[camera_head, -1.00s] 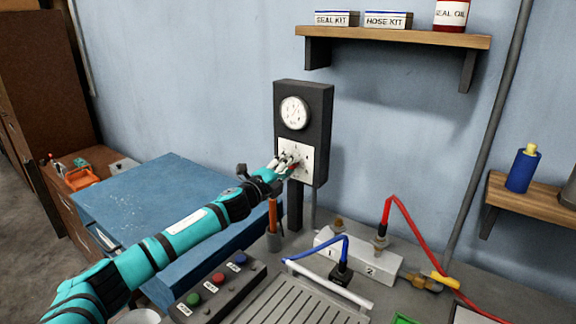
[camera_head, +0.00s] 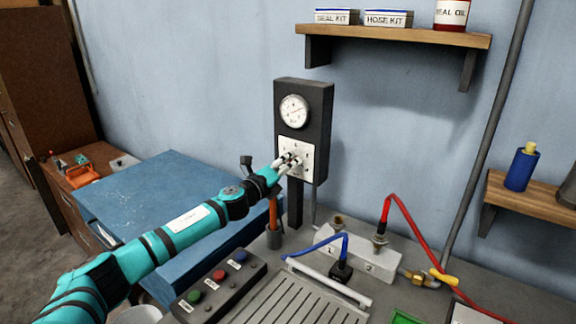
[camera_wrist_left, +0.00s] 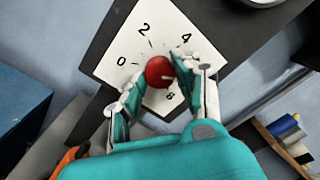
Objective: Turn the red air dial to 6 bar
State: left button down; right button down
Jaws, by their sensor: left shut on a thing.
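The red air dial (camera_wrist_left: 156,68) sits in the middle of a white plate (camera_head: 307,151) on a black panel. My left gripper (camera_head: 289,160) is at the plate, and in the left wrist view its two fingers (camera_wrist_left: 160,74) are shut on the dial from both sides. A pale mark on the dial points right, towards the stretch between 4 and 8. The numbers 0, 2, 4 and 8 show; the spot between 4 and 8 is hidden behind a finger. In the head view the fingers hide the dial. My right gripper is not in view.
A round pressure gauge (camera_head: 294,111) is above the plate; its reading is too small to tell. A shelf (camera_head: 395,39) hangs above right.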

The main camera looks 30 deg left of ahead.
pick_arm(q)
jog(key=shift+f, duration=0.15)
jog(key=c, duration=0.9)
grip_release()
jog(key=shift+c, duration=0.2)
jog(key=s+a, duration=0.1)
jog(key=s, duration=1.1)
jog(key=shift+a, duration=0.4)
jog(key=shift+f, duration=0.1)
